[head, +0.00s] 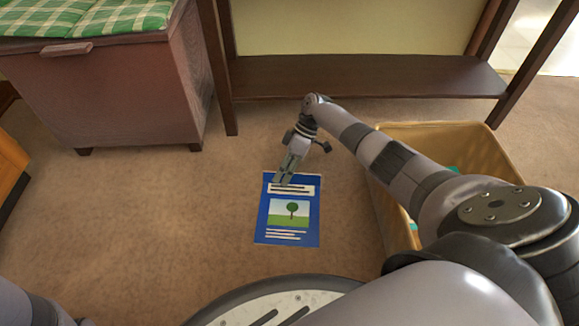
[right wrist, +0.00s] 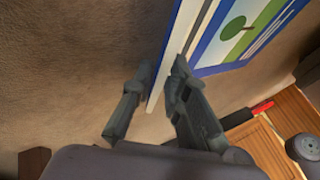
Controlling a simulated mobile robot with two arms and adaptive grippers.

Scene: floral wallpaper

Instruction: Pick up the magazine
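The magazine (head: 290,235) is blue with a picture of a green tree and lies on the carpet. It also shows at the top of the right wrist view (right wrist: 238,42). My right gripper (head: 281,182) is over the magazine's far end, by its white title strip. In the right wrist view its two fingers (right wrist: 163,70) are apart, and the magazine's edge runs through the gap between them. I cannot tell whether either finger touches it. My left gripper is out of view; only a part of my left arm shows at the lower left.
A yellow bin (head: 455,145) stands right of the magazine, partly behind my right arm. A reddish wooden chest (head: 115,100) with green checked cushions is at the upper left. A dark wooden shelf (head: 365,78) stands behind. The carpet (head: 180,215) left of the magazine is clear.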

